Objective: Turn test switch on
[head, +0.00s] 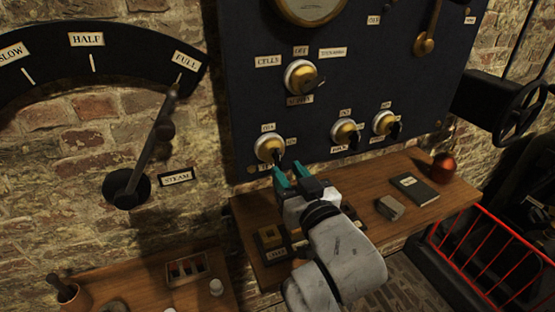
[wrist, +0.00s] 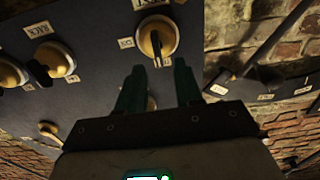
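The switch at the lower left of the dark panel has a round brass face (head: 268,148) with a pale rim and a dark handle. A label below it is partly hidden, so I cannot fully read its name. In the wrist view, which looks upside down, this switch (wrist: 157,36) appears just beyond the fingertips. Its handle looks roughly in line with the picture's vertical. My gripper (head: 289,173) is just below and right of it, with green fingers. The fingers (wrist: 159,70) are apart with nothing between them, and contact with the handle cannot be made out.
Two similar switches (head: 345,131) (head: 384,122) sit to the right, and a larger selector (head: 300,76) is above. A wooden shelf (head: 440,195) below holds a dark book (head: 414,189), a grey block (head: 390,208) and a reddish round object (head: 443,167). A steam lever (head: 158,135) stands left.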

